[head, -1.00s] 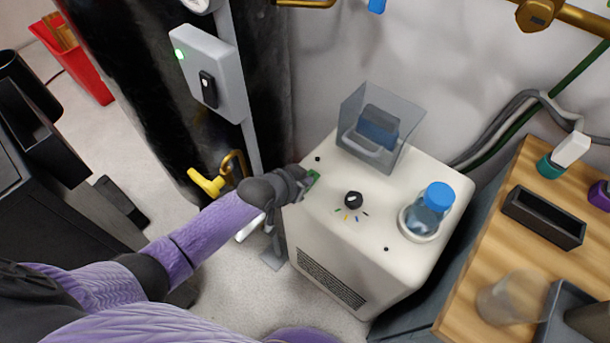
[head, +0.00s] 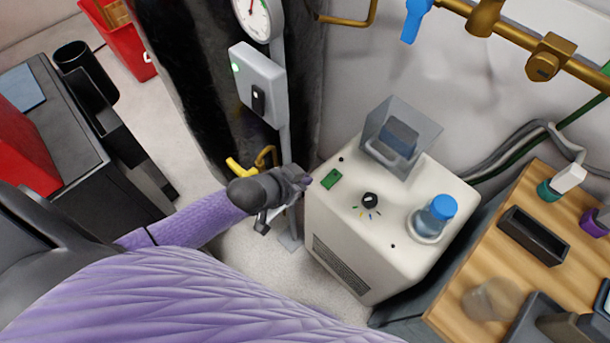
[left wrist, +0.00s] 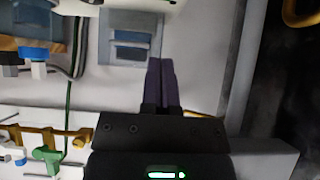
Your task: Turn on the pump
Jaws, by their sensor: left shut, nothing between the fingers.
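A white box-shaped unit (head: 335,235), which looks like the pump, stands right of centre in the head view. Its top carries a small green rectangle (head: 331,178), a black knob (head: 370,199) with coloured marks, and a blue-grey switch-like part (head: 398,138) inside a clear cover (head: 428,130). My left gripper (head: 306,180) is shut and empty, just left of the green rectangle, at the unit's left edge. In the left wrist view its closed purple fingers (left wrist: 162,75) point toward the clear cover (left wrist: 130,20). My right gripper is not seen.
A blue-capped bottle (head: 440,208) sits in the unit's top. A grey wall box (head: 262,77) with a lit green lamp and black switch is behind my left gripper. A yellow handle (head: 240,168) is close to my wrist. A wooden bench (head: 480,250) stands right.

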